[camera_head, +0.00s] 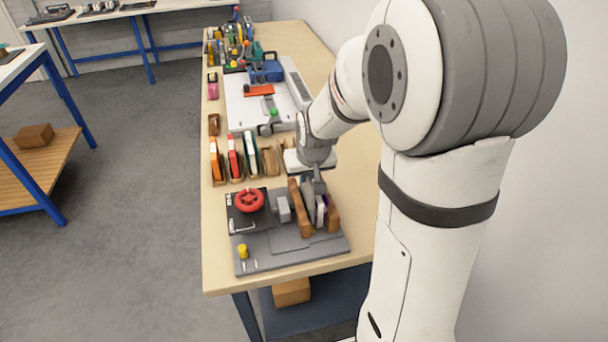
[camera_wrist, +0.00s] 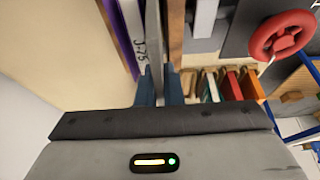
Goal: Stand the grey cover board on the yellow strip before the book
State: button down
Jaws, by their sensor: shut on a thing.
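My gripper (camera_wrist: 160,85) is shut on the grey cover board (camera_wrist: 153,42), which stands on edge between its two blue fingers. In the head view my gripper (camera_head: 318,186) is over the press at the table's near end. The board there (camera_head: 308,203) is partly hidden by my gripper and the neighbouring boards. A book with a purple cover (camera_wrist: 119,32) and pale pages stands close on one side of it, marked with dark characters. A brown wooden board (camera_wrist: 176,34) is on the other side. Whether the grey board touches either is unclear. I cannot make out the yellow strip.
The press has a red handwheel (camera_head: 249,201), a grey base (camera_head: 270,254), a yellow knob (camera_head: 242,251) and brown boards (camera_head: 299,208) (camera_head: 333,219). Upright coloured books (camera_head: 233,158) stand in a row behind it. A white-topped machine (camera_head: 245,112) is farther back. A wall borders the right.

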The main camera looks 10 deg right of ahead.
jog(key=shift+f+b, duration=0.75)
jog(key=shift+f, duration=0.05)
jog(key=c, duration=1.8)
grip_release()
jog(key=shift+c, duration=0.2)
jog(key=shift+p+v, duration=3.2)
jog(key=shift+v, duration=2.15)
jog(key=shift+s+r, duration=0.15)
